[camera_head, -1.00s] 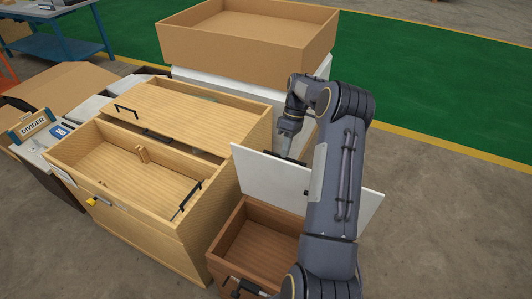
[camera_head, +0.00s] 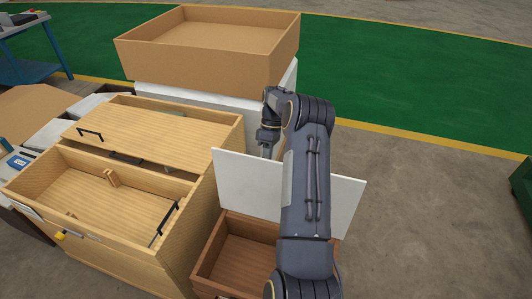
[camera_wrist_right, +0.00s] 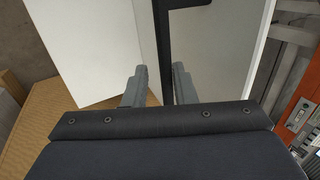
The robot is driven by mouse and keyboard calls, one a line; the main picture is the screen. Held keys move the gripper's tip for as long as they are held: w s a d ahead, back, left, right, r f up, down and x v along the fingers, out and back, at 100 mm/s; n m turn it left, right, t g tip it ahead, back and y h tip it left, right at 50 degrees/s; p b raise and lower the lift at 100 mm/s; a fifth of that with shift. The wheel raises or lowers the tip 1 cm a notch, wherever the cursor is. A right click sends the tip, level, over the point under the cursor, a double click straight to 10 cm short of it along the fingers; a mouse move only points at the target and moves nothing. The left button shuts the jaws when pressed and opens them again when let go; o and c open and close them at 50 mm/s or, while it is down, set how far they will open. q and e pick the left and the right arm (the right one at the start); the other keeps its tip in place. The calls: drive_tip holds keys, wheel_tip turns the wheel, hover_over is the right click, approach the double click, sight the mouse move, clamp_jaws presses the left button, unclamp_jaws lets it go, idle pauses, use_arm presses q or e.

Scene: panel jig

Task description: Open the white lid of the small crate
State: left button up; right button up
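The small brown crate (camera_head: 208,252) stands at the lower middle of the head view, its inside showing empty where visible. Its white lid (camera_head: 248,182) stands raised, roughly upright, along the crate's far side. My right arm reaches over the crate and crosses in front of the lid. My right gripper points down behind the lid's top edge, its fingertips hidden there. In the right wrist view my right gripper (camera_wrist_right: 159,84) has its fingers apart. A black handle bar (camera_wrist_right: 163,45) on the lid's shaded face (camera_wrist_right: 222,55) runs between them. My left gripper is not in view.
A large wooden chest (camera_head: 172,245) with a partly open top stands close to the left of the crate. A cardboard-coloured box (camera_head: 200,60) sits on a white block (camera_head: 180,100) behind.

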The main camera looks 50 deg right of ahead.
drive_tip(key=shift+o, duration=0.5)
drive_tip(key=shift+w+d+r, duration=0.1)
drive_tip(key=shift+w+r, duration=0.05)
drive_tip(key=shift+w, duration=0.05)
drive_tip(key=v, duration=0.8)
drive_tip(key=shift+s+a+r, duration=0.2)
drive_tip(key=shift+a+r, duration=0.05)
drive_tip(key=shift+a, duration=0.05)
